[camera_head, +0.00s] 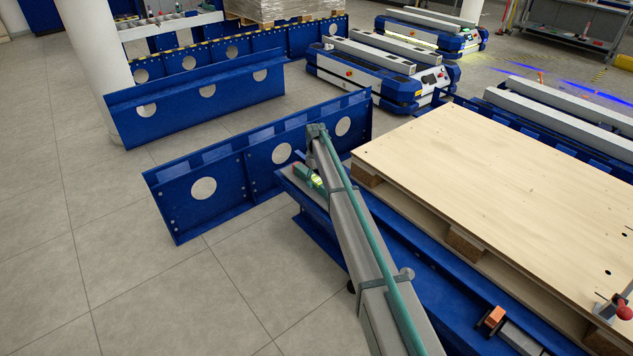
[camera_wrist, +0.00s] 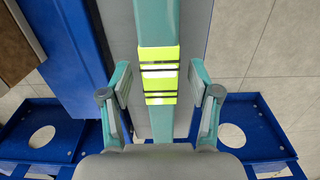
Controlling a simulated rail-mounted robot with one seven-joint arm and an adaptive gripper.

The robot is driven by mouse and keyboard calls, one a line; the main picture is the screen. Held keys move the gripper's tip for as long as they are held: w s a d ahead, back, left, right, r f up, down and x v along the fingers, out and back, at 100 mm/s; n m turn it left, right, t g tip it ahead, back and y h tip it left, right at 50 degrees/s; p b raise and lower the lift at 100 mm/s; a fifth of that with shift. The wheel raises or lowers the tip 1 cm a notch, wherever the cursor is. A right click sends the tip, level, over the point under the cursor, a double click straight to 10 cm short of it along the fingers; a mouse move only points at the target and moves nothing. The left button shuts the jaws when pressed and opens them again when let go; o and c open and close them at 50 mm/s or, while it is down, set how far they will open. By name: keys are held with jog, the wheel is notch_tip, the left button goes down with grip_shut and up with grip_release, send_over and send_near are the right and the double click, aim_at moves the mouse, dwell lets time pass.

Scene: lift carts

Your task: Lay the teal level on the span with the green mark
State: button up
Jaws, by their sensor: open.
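The teal level (camera_wrist: 157,22) has a yellow-green band across it. In the wrist view it runs lengthwise between my gripper's fingers and lies over a grey beam (camera_wrist: 112,20). My gripper (camera_wrist: 160,88) is open, with one finger on each side of the level at the band and small gaps to it. In the head view a teal end of the level (camera_head: 304,175) and its yellow-green part show beside my arm, over the near blue cart. My arm covers the rest of the level and my gripper there. I cannot make out a green mark on any span.
A pale plywood-topped pallet (camera_head: 510,170) stands right of my arm. Blue girders with round holes (camera_head: 265,160) stand on the floor at left. Carts with paired grey beams (camera_head: 375,52) are behind, and another pair of beams (camera_head: 570,112) is at right. The left floor is clear.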

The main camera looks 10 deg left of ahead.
notch_tip(320, 180, up, 11)
dwell(0.4)
